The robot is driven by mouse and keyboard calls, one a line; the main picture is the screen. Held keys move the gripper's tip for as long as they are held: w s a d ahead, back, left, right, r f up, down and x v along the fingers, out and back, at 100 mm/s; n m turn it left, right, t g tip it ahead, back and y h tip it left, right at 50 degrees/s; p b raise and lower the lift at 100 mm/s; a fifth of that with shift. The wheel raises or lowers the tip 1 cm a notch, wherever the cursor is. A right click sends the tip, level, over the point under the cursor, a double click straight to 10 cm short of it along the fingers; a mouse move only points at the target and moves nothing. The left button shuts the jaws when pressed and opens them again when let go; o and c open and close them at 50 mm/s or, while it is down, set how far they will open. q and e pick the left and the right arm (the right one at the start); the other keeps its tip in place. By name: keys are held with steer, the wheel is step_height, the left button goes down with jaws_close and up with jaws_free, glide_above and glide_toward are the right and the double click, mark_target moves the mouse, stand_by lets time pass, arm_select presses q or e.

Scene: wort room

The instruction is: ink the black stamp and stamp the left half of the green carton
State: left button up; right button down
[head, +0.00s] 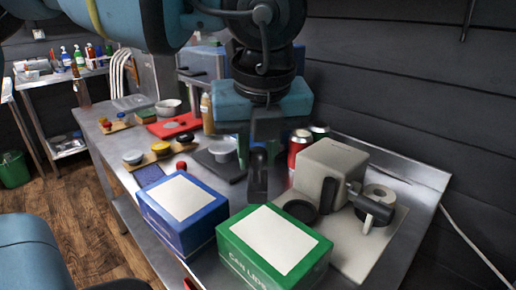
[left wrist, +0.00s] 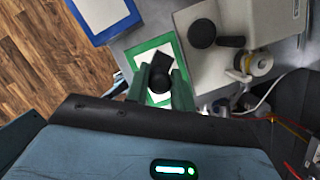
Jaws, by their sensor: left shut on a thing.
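The black stamp (head: 258,178) is held in my left gripper (head: 260,146), upright and above the worktop, behind the cartons in the head view. The left wrist view shows the stamp (left wrist: 160,76) between the two fingers, in front of the green carton (left wrist: 141,58). The green carton (head: 274,244) stands at the front with a white panel on its top; I see no clear mark on it. The stamp's underside is hidden, so I cannot tell whether it is inked. I cannot identify an ink pad for certain. My right gripper is not in view.
A blue carton (head: 182,212) stands left of the green one. A grey machine (head: 330,168) and a round black dish (head: 301,210) with a handle are to the right. A red can (head: 299,146) stands behind. Small bowls and trays fill the worktop's far left.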

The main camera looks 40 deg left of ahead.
mark_target(258, 182)
arm_select(q)
steer(key=shift+f+b, duration=0.65)
steer(key=shift+f, duration=0.7)
steer(key=shift+f+b, duration=0.65)
steer(key=shift+f, duration=0.9)
steer(key=shift+f+b, duration=0.25)
steer(key=shift+b, duration=0.05)
steer(key=shift+f+b, duration=0.3)
steer(key=shift+b, duration=0.05)
steer(key=shift+s+f+b, duration=0.1)
steer(key=shift+f+b, duration=0.05)
steer(key=shift+b, duration=0.3)
stand_by(0.9)
stand_by(0.5)
